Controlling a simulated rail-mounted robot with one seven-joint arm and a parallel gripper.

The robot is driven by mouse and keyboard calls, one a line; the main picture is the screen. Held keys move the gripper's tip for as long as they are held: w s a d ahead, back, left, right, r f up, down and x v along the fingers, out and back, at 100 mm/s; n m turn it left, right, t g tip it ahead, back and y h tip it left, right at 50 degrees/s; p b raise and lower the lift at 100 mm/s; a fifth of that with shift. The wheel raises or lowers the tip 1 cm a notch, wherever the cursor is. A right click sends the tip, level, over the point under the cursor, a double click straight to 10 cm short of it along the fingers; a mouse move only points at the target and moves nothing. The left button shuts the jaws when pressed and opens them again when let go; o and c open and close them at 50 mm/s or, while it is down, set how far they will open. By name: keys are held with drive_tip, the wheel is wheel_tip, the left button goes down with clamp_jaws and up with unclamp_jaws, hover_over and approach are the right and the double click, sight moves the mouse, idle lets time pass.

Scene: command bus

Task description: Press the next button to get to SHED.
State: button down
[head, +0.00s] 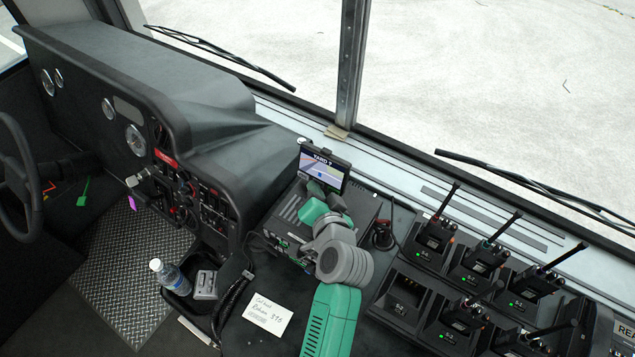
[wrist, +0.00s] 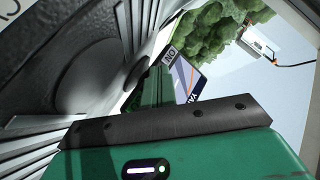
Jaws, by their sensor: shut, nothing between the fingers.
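A small display (head: 324,168) stands on the dark radio box, tilted slightly. Its top line reads YARD and one more character, perhaps a 2, above a map-like picture. My gripper (head: 316,188) is shut and empty, close in front of the display's lower edge, and covers part of it. I cannot tell whether it touches. In the wrist view the display (wrist: 187,76) appears sideways and partly hidden behind the dark bar of my green gripper body, with a white label with dark letters beside it.
The dark radio box (head: 291,224) is under the display. Several handheld radios in chargers (head: 432,242) fill the right of the console. A handwritten note (head: 268,312), a water bottle (head: 170,277) and the dashboard (head: 130,75) are to the left. The windscreen pillar (head: 350,70) rises behind.

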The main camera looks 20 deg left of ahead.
idle(0.3)
drive_tip(key=shift+s+a+r+p, duration=0.1)
drive_tip(key=shift+s+r+p, duration=0.1)
drive_tip(key=shift+s+p, duration=0.15)
drive_tip(key=shift+s+a, duration=0.1)
drive_tip(key=shift+s, duration=0.2)
drive_tip(key=s+p, duration=0.2)
drive_tip(key=s+r+p, duration=0.1)
drive_tip(key=shift+a, duration=0.35)
drive_tip(key=shift+s+a+r+p, duration=0.15)
drive_tip(key=shift+s+p, duration=0.25)
drive_tip(key=shift+s, duration=0.5)
drive_tip(key=shift+a, duration=0.1)
idle(2.2)
